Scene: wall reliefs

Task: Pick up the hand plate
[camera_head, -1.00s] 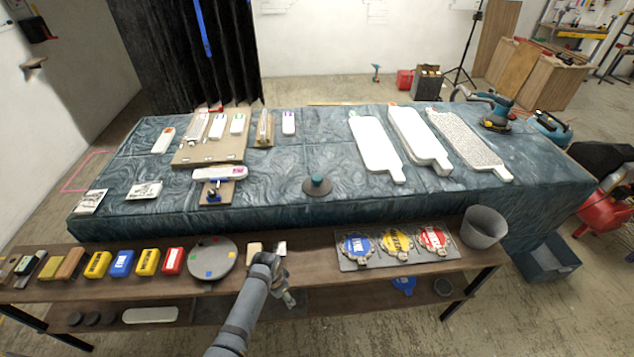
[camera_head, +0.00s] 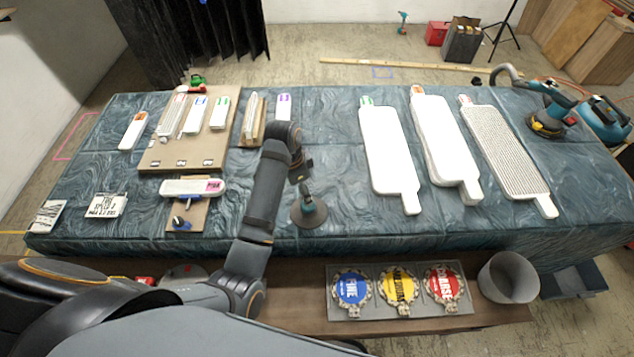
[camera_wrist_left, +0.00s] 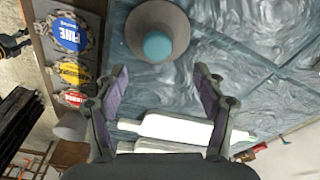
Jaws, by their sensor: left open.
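The hand plate looks to be the round grey disc with a teal knob (camera_head: 309,217) on the cloth-covered table, near its front edge. It also shows at the top of the left wrist view (camera_wrist_left: 158,38), ahead of the fingers. My left gripper (camera_head: 303,183) hangs over the table close above the knob. In the left wrist view its two fingers (camera_wrist_left: 160,75) are spread with nothing between them. The knob appears beyond the fingertips, apart from them. My arm hides part of the table left of the plate. My right gripper is not in view.
White paddle-shaped boards (camera_head: 390,150) lie to the right. A wooden board with white blocks (camera_head: 185,150) and a small clamp stand (camera_head: 183,217) are to the left. The lower front shelf holds blue, yellow and red discs (camera_head: 397,287) and a grey bucket (camera_head: 510,278). Cloth around the plate is clear.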

